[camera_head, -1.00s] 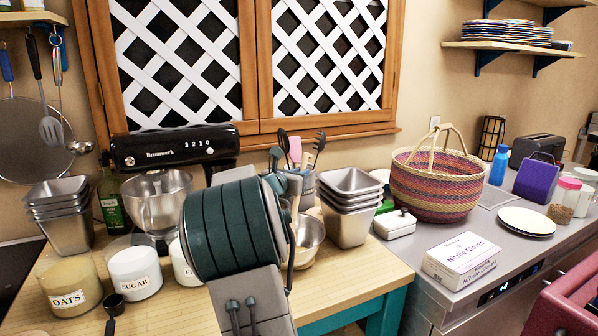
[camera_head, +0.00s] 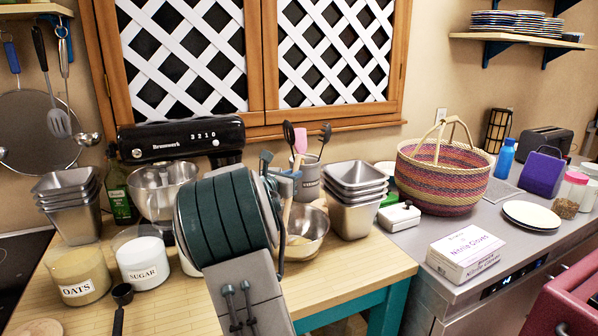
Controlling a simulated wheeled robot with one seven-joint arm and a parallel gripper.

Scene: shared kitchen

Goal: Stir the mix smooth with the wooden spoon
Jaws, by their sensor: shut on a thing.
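My gripper (camera_head: 284,173) shows partly above my large green arm link, just in front of the utensil crock. It is shut on the pale handle of the wooden spoon (camera_head: 288,208). The spoon stands steeply, slightly tilted, its handle running down towards the metal mixing bowl (camera_head: 316,226). The bowl sits on the wooden counter, partly covered by my arm. The spoon's lower end is hidden, so I cannot tell whether it touches the bowl.
A utensil crock (camera_head: 309,184) stands behind the bowl, and stacked metal tins (camera_head: 356,205) stand close to its right. A stand mixer (camera_head: 160,190) and the oats (camera_head: 76,276) and sugar (camera_head: 143,261) jars are left of my arm. Bare counter (camera_head: 372,262) lies at front right.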

